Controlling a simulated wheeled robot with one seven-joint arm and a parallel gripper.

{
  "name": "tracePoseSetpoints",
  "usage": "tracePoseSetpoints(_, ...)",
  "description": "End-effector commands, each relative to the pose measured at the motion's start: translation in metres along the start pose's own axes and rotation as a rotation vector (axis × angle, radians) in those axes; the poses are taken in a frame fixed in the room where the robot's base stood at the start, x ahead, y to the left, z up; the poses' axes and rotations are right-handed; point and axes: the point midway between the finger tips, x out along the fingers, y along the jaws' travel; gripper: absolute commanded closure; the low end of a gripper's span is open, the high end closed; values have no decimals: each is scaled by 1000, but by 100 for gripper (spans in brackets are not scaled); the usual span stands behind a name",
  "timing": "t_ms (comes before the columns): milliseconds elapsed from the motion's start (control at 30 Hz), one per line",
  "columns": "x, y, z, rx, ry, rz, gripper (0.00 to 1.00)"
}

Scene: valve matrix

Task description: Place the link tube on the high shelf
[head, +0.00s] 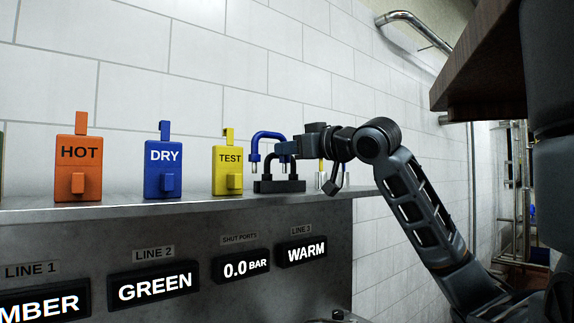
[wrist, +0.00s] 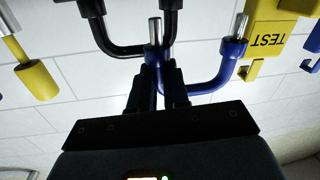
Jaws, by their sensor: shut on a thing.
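The blue U-shaped link tube (head: 268,135) is at the right part of the high shelf (head: 120,208), arch up, with its bright metal ends pointing down. My gripper (head: 283,150) is shut on its right leg. In the wrist view, my gripper (wrist: 157,88) is around one leg of the blue tube (wrist: 213,83), and the other leg stands free. A low black block (head: 279,186) is on the shelf below the tube.
Yellow TEST (head: 230,170), blue DRY (head: 163,170) and orange HOT (head: 79,165) lockout-like pieces stand left along the shelf. The wrist view shows a black U-shaped tube (wrist: 130,50) and a yellow piece (wrist: 36,80) close by. The tiled wall is behind.

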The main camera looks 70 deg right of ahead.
Motion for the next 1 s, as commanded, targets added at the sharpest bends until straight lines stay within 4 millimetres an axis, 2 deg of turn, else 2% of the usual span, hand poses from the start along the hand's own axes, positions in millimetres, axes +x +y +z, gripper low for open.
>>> tracePoseSetpoints(133, 2, -2, 11, 2, -2, 2, 100)
tracePoseSetpoints(333, 1, -6, 37, 2, -2, 1, 100)
tracePoseSetpoints(800, 2, -8, 46, 0, 0, 0, 100)
tracePoseSetpoints(833, 2, -8, 44, -1, 0, 0, 82)
tracePoseSetpoints(1000, 2, -8, 44, 0, 0, 0, 65)
